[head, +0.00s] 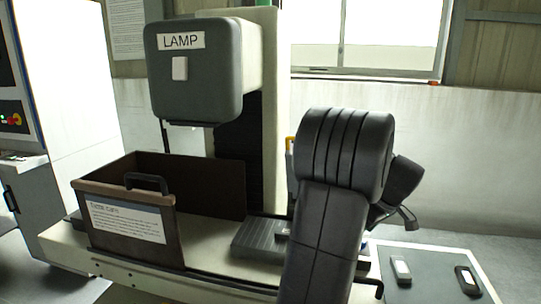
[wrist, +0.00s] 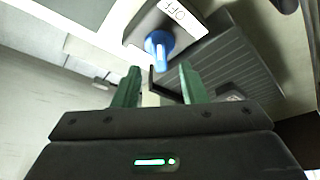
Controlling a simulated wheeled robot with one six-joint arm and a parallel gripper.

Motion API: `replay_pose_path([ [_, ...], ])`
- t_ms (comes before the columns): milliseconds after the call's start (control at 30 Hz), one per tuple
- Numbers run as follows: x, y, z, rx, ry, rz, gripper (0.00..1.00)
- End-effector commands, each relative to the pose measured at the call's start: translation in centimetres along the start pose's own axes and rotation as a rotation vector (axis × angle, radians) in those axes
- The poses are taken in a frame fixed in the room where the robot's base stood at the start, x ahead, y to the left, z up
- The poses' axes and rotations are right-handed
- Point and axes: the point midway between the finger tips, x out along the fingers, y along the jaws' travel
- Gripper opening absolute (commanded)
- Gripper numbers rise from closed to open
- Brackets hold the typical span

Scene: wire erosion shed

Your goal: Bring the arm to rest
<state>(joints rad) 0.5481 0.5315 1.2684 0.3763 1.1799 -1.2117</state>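My arm (head: 333,190) is raised in the middle of the head view, bent at a thick dark joint, and it hides most of what lies behind it. In the wrist view my gripper (wrist: 159,69) has its two green fingers spread apart with nothing held between them. A blue knob (wrist: 159,46) on a dark panel marked OFF lies beyond the fingertips, apart from them as far as I can see. The fingers are hidden in the head view.
A brown open-topped box (head: 125,225) with a handle and label stands left on the pale machine bed (head: 65,245). A grey LAMP housing (head: 195,85) hangs above. A dark board (head: 430,280) with small devices lies at right. The wall side at right looks clear.

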Motion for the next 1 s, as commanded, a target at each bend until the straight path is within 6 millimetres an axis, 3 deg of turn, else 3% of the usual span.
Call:
replay_pose_path([
  [200,3.3,-0.1,0.0,0.001,-0.001,-0.003,0.38],
  [367,4.3,-0.1,0.0,0.001,0.000,-0.002,0.38],
  [800,4.1,0.0,0.0,0.008,0.001,0.003,0.38],
  [1000,2.0,0.1,0.0,0.001,0.002,0.004,0.38],
])
